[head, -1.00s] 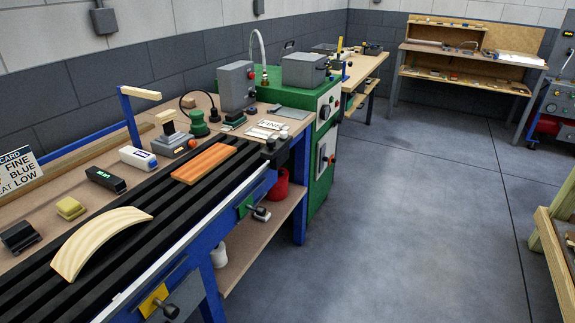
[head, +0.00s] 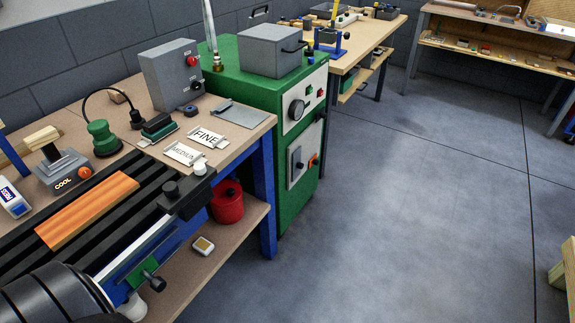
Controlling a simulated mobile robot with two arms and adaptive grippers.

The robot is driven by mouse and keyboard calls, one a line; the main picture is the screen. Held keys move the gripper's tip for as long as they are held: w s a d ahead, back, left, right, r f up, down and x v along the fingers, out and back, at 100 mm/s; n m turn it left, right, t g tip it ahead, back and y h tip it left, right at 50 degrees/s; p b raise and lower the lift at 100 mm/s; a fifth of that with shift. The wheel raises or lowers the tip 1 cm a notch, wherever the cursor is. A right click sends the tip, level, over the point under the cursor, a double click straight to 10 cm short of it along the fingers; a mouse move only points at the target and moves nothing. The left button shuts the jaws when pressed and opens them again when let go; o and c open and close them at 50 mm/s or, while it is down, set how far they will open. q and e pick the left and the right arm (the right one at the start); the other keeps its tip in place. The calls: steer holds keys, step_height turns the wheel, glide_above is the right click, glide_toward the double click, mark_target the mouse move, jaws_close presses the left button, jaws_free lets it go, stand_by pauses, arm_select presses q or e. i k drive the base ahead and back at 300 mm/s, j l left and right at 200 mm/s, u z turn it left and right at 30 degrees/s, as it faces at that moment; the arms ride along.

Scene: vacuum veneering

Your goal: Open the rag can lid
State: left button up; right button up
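A red can (head: 227,203), which looks like the rag can, stands upright on the lower shelf (head: 180,268) under the right end of the workbench. Its top is red with a small dark part on it, and the lid appears shut. The bench's blue leg stands to its right, and the bench top overhangs it. A dark rounded piece, probably my arm, enters at the bottom left corner. No fingertips of either gripper show, and nothing of mine touches the can.
A green cabinet machine (head: 265,150) stands right of the bench. Black rails hold an orange-brown wood board (head: 88,208); a clamp handle (head: 148,278) juts from the bench front. A small white and tan block (head: 203,246) lies before the can.

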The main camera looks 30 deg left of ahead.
mark_target(228, 192)
steer(key=i+l+u, duration=0.2)
steer(key=i, duration=0.35)
steer(key=i+u, duration=0.25)
steer(key=i, duration=0.3)
